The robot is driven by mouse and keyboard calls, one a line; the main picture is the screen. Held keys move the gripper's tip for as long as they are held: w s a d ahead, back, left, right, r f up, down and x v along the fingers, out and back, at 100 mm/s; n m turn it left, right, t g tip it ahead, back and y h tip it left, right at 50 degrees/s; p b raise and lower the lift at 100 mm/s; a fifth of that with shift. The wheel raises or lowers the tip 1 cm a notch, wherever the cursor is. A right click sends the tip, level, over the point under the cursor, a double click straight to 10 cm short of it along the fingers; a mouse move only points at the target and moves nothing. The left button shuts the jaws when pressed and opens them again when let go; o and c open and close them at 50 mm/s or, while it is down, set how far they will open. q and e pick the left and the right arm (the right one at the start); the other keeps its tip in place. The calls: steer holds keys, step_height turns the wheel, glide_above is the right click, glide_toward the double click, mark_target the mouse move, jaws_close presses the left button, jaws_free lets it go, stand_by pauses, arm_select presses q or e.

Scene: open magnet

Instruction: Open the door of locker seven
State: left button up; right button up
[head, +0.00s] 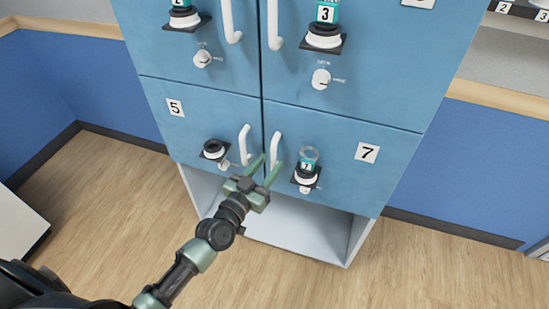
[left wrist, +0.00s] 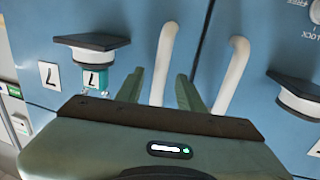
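Locker seven's blue door (head: 345,185) is at the lower right of the cabinet and looks closed. It has a "7" label (head: 367,153) and a white vertical handle (head: 275,152) near its left edge. My left gripper (head: 269,163) is open at this handle. In the left wrist view, which is upside down, the handle (left wrist: 164,58) appears between the open fingers (left wrist: 160,90); contact cannot be told. My right gripper is not in view.
Locker five (head: 190,120) is on the left, its handle (head: 245,146) close beside my left gripper. Upper lockers carry knobs and numbered pieces, including a "3" piece (head: 325,14). Below is an open white base (head: 300,232). The wooden floor (head: 400,265) in front is clear.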

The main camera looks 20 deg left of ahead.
mark_target(272, 161)
arm_select(q)
steer(key=shift+x, duration=1.55)
jaws_close()
